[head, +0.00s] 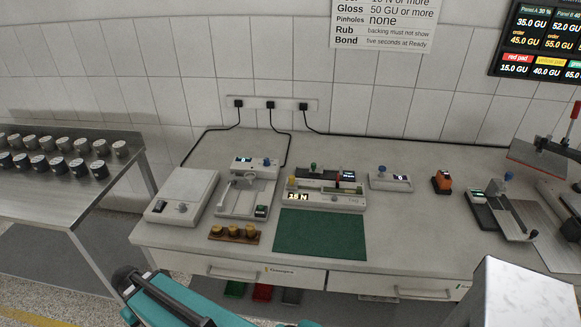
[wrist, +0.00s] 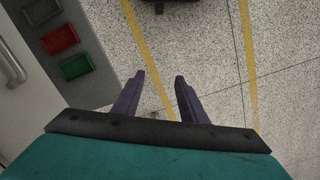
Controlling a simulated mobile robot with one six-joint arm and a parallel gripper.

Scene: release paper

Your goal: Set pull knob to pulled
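I cannot tell for sure which knob is the pull knob.
The grey workbench (head: 400,233) has drawers along its front. A green mat (head: 320,234) lies near its front edge. A wooden block with brass weights (head: 234,233) sits left of the mat. A steel table with several jars (head: 40,189) stands at the left. Coloured trays (wrist: 75,68) are below the bench.

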